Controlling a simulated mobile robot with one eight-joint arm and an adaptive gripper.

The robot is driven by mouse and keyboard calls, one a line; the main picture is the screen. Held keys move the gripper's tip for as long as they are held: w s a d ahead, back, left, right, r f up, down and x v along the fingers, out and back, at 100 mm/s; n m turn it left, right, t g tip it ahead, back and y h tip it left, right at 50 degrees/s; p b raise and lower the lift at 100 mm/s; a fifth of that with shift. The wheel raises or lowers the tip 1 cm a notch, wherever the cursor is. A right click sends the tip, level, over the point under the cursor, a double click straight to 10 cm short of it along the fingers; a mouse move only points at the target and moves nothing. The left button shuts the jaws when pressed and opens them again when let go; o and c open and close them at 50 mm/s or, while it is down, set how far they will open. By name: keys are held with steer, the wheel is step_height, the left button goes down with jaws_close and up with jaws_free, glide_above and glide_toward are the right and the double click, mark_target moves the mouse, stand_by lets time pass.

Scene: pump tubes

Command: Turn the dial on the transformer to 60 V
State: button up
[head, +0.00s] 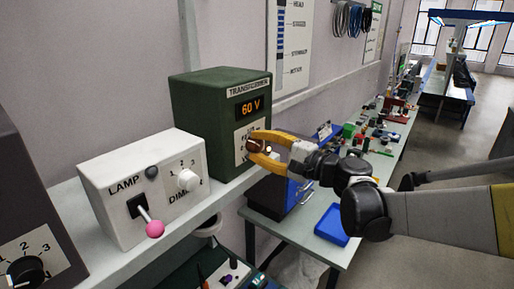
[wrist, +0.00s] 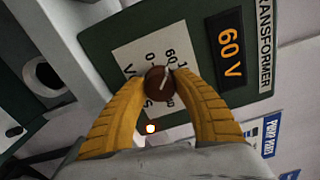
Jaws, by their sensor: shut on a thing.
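The transformer (head: 205,117) is a dark green box on the shelf in the head view, and its green front also fills the upper wrist view (wrist: 197,28). Its display (head: 249,107) reads 60 V in orange digits, also readable in the wrist view (wrist: 230,47). The dial (wrist: 158,82) is a round brown knob with a pale pointer line on a white scale plate (wrist: 133,55). My gripper (head: 262,147), with yellow fingers, is shut on the dial, one fingertip on each side in the wrist view (wrist: 159,84). The fingers partly hide the scale marks.
A white lamp box (head: 118,176) with a pink-tipped lever (head: 155,229) and a white dimmer knob (head: 188,180) stands left of the transformer. A dark box with a black knob (head: 25,270) is at the far left. A lower bench with a blue tray (head: 335,226) lies behind my arm.

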stand_by(0.4)
steer(key=o, duration=1.2)
steer(key=shift+d, duration=0.1)
steer(key=v, duration=1.2)
